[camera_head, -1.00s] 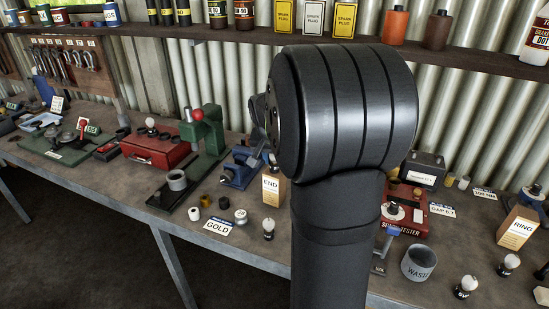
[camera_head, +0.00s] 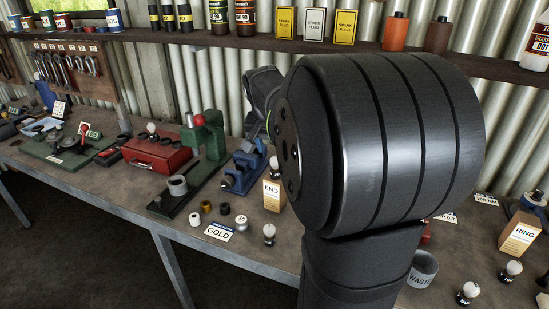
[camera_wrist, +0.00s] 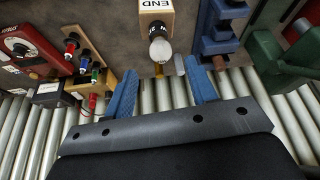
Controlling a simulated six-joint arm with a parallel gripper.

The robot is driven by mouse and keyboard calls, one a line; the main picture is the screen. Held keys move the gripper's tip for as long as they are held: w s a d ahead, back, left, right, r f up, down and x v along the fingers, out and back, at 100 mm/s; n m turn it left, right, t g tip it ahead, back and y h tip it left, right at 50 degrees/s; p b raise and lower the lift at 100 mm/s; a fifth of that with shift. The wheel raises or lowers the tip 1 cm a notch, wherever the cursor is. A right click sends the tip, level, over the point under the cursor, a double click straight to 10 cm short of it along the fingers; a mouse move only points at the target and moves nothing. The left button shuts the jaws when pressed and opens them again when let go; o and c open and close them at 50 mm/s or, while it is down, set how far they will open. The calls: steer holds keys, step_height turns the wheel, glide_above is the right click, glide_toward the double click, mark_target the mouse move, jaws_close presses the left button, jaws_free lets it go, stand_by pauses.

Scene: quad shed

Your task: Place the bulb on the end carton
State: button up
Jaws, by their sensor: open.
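The end carton (camera_head: 273,194) is a small tan box with a white END label, standing upright on the bench. A bulb (camera_head: 274,165) with a white globe stands on its top. In the wrist view the bulb (camera_wrist: 160,46) shows against the carton (camera_wrist: 153,8), near the top middle. My gripper (camera_wrist: 161,65) has its two blue fingers apart with nothing held between them. The bulb is beyond the fingertips, seemingly clear of both. In the head view my arm hides the fingers.
Another bulb (camera_head: 269,234) stands in front of the carton, near the GOLD card (camera_head: 219,231). A blue vise (camera_head: 241,172) and green press (camera_head: 208,145) are to the left. The ring carton (camera_head: 519,232) and waste cup (camera_head: 422,270) are at right.

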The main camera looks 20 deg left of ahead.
steer(key=v, duration=0.3)
steer(key=shift+s+r, duration=0.1)
steer(key=shift+r, duration=0.15)
steer(key=x, duration=1.2)
steer(key=shift+s+f, duration=0.1)
steer(key=shift+f, duration=0.15)
step_height(320, 180, up, 3)
steer(key=shift+f, duration=0.1)
steer(key=shift+r, duration=0.75)
